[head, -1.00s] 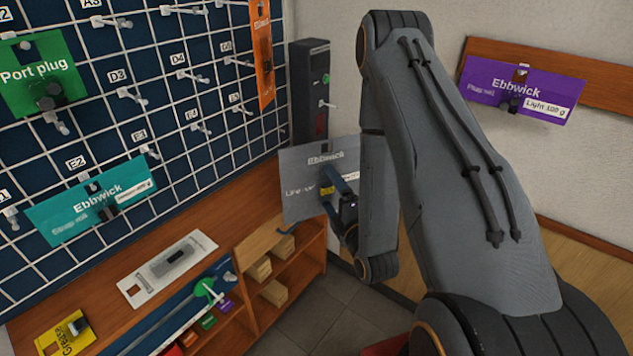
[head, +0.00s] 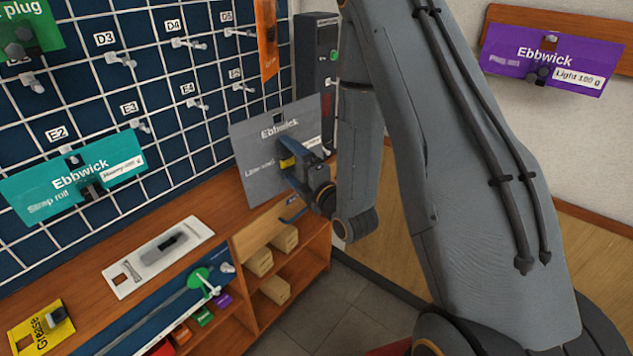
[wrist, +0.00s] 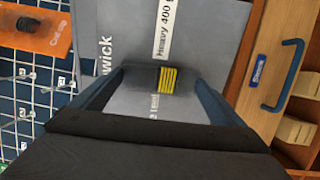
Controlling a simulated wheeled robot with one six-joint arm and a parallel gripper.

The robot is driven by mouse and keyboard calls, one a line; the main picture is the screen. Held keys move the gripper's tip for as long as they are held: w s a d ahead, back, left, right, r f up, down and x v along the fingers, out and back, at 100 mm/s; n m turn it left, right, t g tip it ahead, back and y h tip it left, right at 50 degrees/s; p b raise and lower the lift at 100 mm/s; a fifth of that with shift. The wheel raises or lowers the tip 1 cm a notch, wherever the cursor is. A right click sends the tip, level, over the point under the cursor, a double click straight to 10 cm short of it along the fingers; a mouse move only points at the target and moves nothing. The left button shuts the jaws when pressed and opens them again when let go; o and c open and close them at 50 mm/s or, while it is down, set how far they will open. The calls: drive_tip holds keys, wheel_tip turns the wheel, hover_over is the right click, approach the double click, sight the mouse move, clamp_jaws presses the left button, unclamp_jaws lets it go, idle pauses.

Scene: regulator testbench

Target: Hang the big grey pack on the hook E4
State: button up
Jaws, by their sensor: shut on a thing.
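The big grey pack (head: 265,165), printed "Ebbwick", is held upright, a little tilted, in front of the right end of the pegboard. My gripper (head: 290,160) is shut on a dark piece with yellow stripes on the pack's face. In the wrist view the pack (wrist: 205,40) reads "Heavy 400" and my gripper (wrist: 160,80) has a finger on each side of the striped piece. Hook E4 (head: 196,104) is on the blue pegboard under its E4 label, left of the pack and apart from it. The hook looks empty.
A teal pack (head: 75,185) hangs near E2, and an orange pack (head: 266,40) hangs at upper right of the board. A dark box (head: 318,60) stands behind the grey pack. The wooden bench (head: 190,205) holds a white tool card (head: 158,258).

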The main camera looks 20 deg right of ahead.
sight(255, 160)
drive_tip(key=a+n+y+b, duration=0.1)
drive_tip(key=a, duration=0.2)
drive_tip(key=w+a+r+n+g+y+b, duration=0.1)
drive_tip(key=a+b, duration=0.1)
drive_tip(key=a, duration=0.1)
drive_tip(key=w+a+n+y+b, duration=0.1)
drive_tip(key=a+b, duration=0.1)
drive_tip(key=a, duration=0.1)
drive_tip(key=shift+w+r+n+g, duration=0.15)
drive_tip(key=shift+r+n+g, duration=0.15)
drive_tip(key=shift+r, duration=0.1)
drive_tip(key=shift+a+r+n+y+b, duration=0.4)
drive_tip(key=shift+a+y+b, duration=0.1)
drive_tip(key=shift+a+b, duration=0.15)
drive_tip(key=f+b+x, duration=0.1)
drive_tip(key=x, duration=0.8)
drive_tip(key=shift+w+a+f+b, duration=0.25)
drive_tip(key=shift+a+f+b, duration=0.15)
